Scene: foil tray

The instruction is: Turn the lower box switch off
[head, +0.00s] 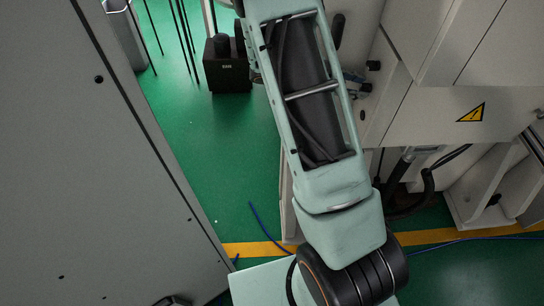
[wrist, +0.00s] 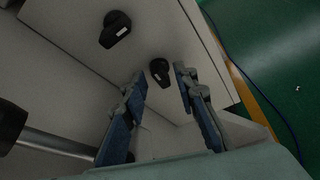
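In the wrist view, a black rotary switch (wrist: 160,70) with a small white mark sits on a pale box face, between and beyond my fingertips. A second, larger-looking black switch (wrist: 115,28) with a white mark is on another pale box panel at upper left. Which is the lower box's switch is not certain from this angle. My gripper (wrist: 160,82) is open, with blue-padded fingers on either side of the central switch. Contact is not visible, and the gap in depth is hard to judge.
Pale machine cabinets (head: 430,115) with a yellow warning sign (head: 471,112) stand at right. A large grey panel (head: 90,170) fills the left. Black knob-like parts (head: 374,65) stick out beside my arm. Green floor (head: 200,130) lies between, with a blue cable (head: 265,228).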

